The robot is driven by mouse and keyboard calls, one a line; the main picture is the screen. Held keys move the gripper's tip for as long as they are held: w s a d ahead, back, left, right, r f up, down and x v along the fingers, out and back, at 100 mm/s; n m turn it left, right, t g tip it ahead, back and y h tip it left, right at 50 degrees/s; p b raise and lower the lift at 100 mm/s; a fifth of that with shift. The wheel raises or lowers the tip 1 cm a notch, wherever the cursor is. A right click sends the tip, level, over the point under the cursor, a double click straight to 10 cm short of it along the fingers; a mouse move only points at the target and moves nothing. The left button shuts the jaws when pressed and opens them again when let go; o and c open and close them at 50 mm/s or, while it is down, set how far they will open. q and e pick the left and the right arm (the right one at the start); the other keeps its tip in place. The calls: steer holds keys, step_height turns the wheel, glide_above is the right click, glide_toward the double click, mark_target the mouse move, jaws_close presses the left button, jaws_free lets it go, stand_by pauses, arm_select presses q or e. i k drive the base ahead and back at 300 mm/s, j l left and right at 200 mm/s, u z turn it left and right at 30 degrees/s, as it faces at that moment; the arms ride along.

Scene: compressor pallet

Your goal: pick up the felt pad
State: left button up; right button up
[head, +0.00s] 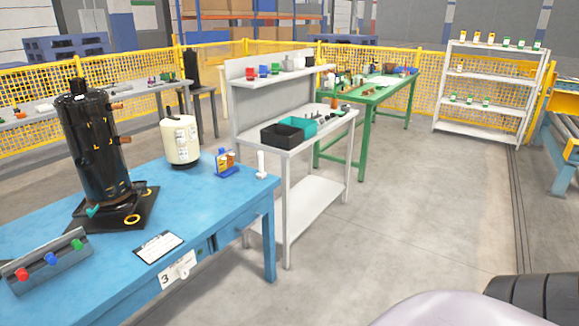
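I cannot make out a felt pad for certain anywhere in the head view. Small parts on the white workbench (312,142) and the green table (357,100) are too small to identify. Neither of my grippers is in view.
A blue table (215,205) at left bears a black compressor (92,140), a cream canister (180,142) and a grey strip with coloured knobs. The workbench holds a black bin (281,137) and a teal bin (303,125). A white rack (487,106) stands behind. Right-centre floor is clear.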

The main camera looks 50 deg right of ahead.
mark_target(262, 175)
steer(key=z, duration=1.3)
steer(key=i+l, duration=0.25)
steer(key=i, duration=0.2)
steer(key=i+l, duration=0.2)
steer(key=i, duration=0.25)
steer(key=i+l, duration=0.25)
steer(key=i, duration=0.2)
